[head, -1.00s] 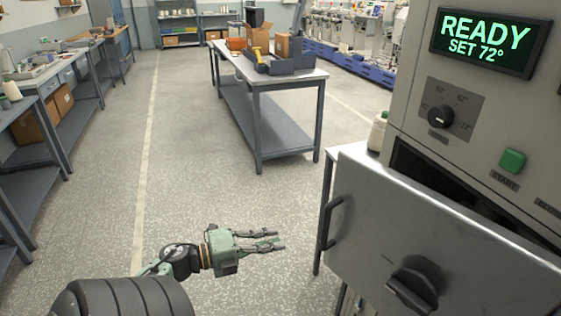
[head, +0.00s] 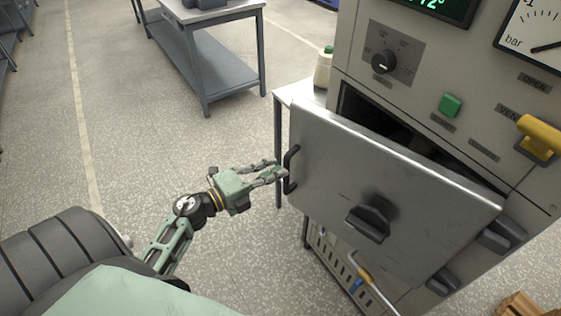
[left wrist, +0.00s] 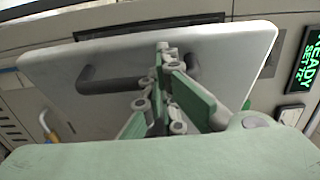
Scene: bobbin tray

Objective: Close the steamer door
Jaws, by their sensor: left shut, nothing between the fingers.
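The steamer door (head: 350,165) is a grey metal panel standing partly open, with a dark gap behind its top edge. It has a dark bar handle (head: 291,170) on its left edge and a black knob (head: 369,218) on its face. My left gripper (head: 280,172) is shut and empty, its fingertips close beside the bar handle; I cannot tell whether they touch. In the left wrist view the fingers (left wrist: 163,55) point at the door (left wrist: 222,55), overlapping the handle (left wrist: 105,84). My right gripper is not in view.
The steamer body (head: 440,70) carries a dial (head: 383,61), a green button (head: 449,104) and a yellow lever (head: 539,136). A side table (head: 283,97) with a bottle (head: 323,68) stands behind the door. A workbench (head: 195,60) is further back. The floor at left is clear.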

